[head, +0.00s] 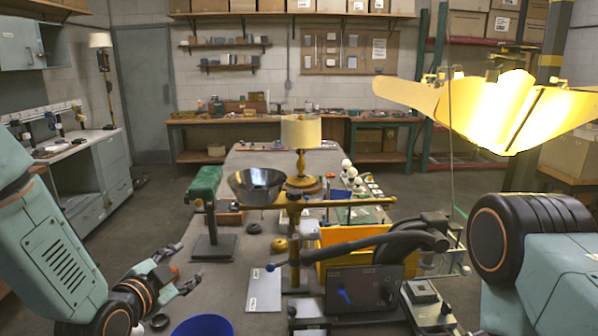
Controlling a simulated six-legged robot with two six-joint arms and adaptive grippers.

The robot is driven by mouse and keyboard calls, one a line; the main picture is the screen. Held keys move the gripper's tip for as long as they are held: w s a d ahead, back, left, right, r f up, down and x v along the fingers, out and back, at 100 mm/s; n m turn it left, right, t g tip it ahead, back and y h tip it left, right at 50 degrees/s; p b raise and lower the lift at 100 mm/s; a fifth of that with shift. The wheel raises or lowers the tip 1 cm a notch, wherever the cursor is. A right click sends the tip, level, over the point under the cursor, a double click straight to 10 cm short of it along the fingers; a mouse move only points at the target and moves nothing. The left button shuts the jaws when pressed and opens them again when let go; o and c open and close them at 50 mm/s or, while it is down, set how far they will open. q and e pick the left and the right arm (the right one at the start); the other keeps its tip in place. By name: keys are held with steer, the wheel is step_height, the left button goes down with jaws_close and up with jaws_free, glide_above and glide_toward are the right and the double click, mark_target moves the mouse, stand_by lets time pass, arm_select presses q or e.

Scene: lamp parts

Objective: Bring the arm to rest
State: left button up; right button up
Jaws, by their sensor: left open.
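My left arm comes in from the left edge. Its gripper (186,270) is open and empty above the left side of the long grey table, with its fingers pointing right and away. It is apart from the nearby things. A thick dark round link and a pale green link of my right arm show at the right edge, but its gripper is out of the picture. A table lamp (300,152) with a cream shade and yellow base stands upright toward the far end of the table.
A blue bowl (203,326) sits at the bottom edge below my left gripper. A green-topped stand (208,195), a dark shiny bowl (257,184) and a yellow bin (340,245) stand farther in. A white plate (264,290) lies near the middle. A bright yellow lampshade (490,105) hangs at upper right.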

arm_select(q)
steer(key=s+f+n+g+y+b, duration=0.1)
steer(key=s+f+n+g+b, duration=0.4)
steer(key=s+f, duration=1.4)
steer(key=s+f+n+g+y+b, duration=0.1)
steer(key=s+f+n+g+b, duration=0.5)
steer(key=s+f, duration=1.4)
step_height(320, 180, down, 6)
steer(key=g+b, duration=0.3)
steer(key=b, duration=0.3)
steer(key=shift+g+b, duration=0.3)
steer(key=shift+f, duration=0.1)
steer(key=shift+s+y, duration=0.1)
steer(key=shift+y, duration=0.2)
